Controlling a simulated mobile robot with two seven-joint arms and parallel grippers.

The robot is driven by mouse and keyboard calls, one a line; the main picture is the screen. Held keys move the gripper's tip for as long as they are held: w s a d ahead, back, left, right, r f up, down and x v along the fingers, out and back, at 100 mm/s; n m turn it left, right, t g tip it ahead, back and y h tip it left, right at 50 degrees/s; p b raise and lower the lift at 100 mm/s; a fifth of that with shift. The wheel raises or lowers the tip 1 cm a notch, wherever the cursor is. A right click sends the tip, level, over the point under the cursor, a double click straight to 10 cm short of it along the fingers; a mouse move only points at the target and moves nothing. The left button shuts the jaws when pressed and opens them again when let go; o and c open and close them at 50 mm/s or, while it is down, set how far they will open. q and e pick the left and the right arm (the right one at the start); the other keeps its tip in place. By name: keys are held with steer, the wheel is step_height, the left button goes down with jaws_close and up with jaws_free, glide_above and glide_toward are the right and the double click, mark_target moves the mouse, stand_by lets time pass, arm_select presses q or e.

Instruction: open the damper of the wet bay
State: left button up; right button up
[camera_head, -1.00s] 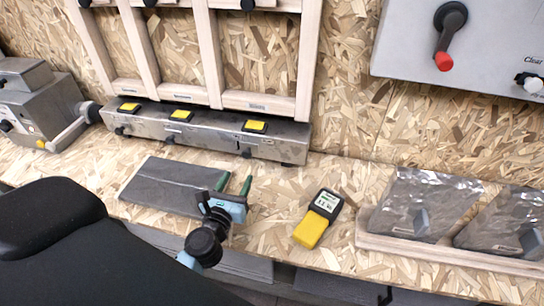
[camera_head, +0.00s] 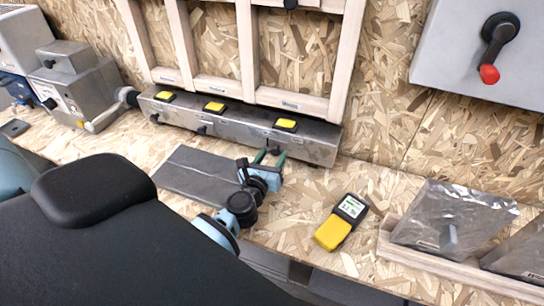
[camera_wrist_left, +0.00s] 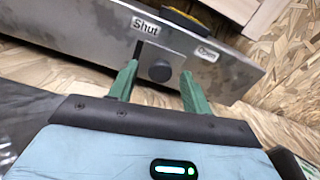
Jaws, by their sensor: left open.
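A long grey metal duct (camera_head: 240,129) runs under the wooden bay frames, with several black damper knobs along its front. In the left wrist view a damper plate with a round black knob (camera_wrist_left: 160,71) sits at the end marked "Shut" (camera_wrist_left: 146,27); the "Open" label (camera_wrist_left: 207,54) is to its right. My left gripper (camera_head: 268,155) is open at the duct's right-hand damper, its green fingers either side of the knob. Whether they touch it I cannot tell. The bay labels are too small to read, so I cannot tell which bay is wet. My right gripper is out of view.
Yellow-and-black units (camera_head: 215,106) sit on the duct. A dark grey sheet (camera_head: 195,178) lies on the bench, left of my gripper. A yellow meter (camera_head: 341,222) and wrapped panels in a wooden rack (camera_head: 385,245) are to the right. A grey box with a red-tipped lever (camera_head: 488,73) hangs upper right.

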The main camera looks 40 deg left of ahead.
mark_target(291, 148)
arm_select(q)
steer(key=shift+w, duration=0.1)
steer(key=shift+c, duration=0.4)
jaws_close()
steer(key=shift+w+d, duration=0.25)
steer(key=shift+d, duration=0.75)
steer(key=shift+w+d, duration=0.2)
steer(key=shift+d, duration=0.75)
steer(key=shift+c, duration=1.9)
jaws_free()
steer(key=o, duration=0.5)
steer(key=shift+d, duration=0.1)
steer(key=shift+c, duration=0.2)
